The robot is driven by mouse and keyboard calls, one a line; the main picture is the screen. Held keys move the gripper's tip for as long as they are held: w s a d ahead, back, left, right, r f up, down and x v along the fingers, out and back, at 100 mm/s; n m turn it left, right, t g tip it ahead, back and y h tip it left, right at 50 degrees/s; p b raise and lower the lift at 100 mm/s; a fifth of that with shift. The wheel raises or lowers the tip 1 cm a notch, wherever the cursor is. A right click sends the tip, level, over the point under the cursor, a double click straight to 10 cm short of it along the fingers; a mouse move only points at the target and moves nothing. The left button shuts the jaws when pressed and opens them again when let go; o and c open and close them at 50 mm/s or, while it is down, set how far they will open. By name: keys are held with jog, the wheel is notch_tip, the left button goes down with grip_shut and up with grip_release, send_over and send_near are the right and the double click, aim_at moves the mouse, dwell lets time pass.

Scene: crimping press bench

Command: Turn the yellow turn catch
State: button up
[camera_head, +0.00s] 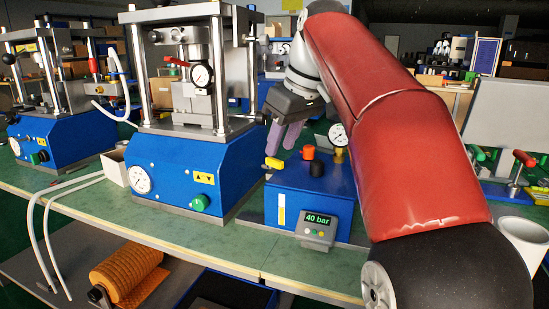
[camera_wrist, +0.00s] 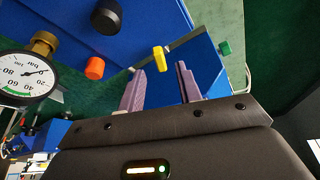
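The yellow turn catch (camera_head: 274,163) is a small yellow piece at the upper left edge of the blue pump box (camera_head: 330,190). It also shows in the wrist view (camera_wrist: 160,58), beyond my fingertips and in line with the gap between them. My gripper (camera_head: 280,150) points down just above the catch in the head view. Its two purple fingers (camera_wrist: 160,70) are spread apart with nothing between them in the wrist view. I see no contact between the fingers and the catch.
Close by on the box are an orange knob (camera_head: 308,152), a black knob (camera_head: 317,168) and a pressure gauge (camera_head: 338,135). A display (camera_head: 317,229) reading 40 bar is at its front. The large blue press (camera_head: 180,170) stands left. Green bench top (camera_head: 110,215) is clear at the front left.

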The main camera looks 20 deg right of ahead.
aim_at(276, 159)
jog(key=shift+b+x, duration=0.3)
jog(key=shift+x, duration=1.25)
jog(key=shift+c, duration=0.4)
grip_shut()
jog(key=n+p, duration=0.2)
jog(key=shift+w+d+r+g+y+p, duration=0.15)
jog(key=shift+r+g+y+p, duration=0.15)
jog(key=shift+y+p, duration=0.1)
jog(key=shift+w+d+f+n+p, duration=0.15)
jog(key=shift+n+p, duration=0.3)
jog(key=shift+n, duration=0.55)
jog(key=shift+f+n+g, duration=0.15)
jog(key=shift+n+g, duration=0.15)
jog(key=shift+o, duration=0.4)
grip_release()
jog(key=shift+y, duration=0.3)
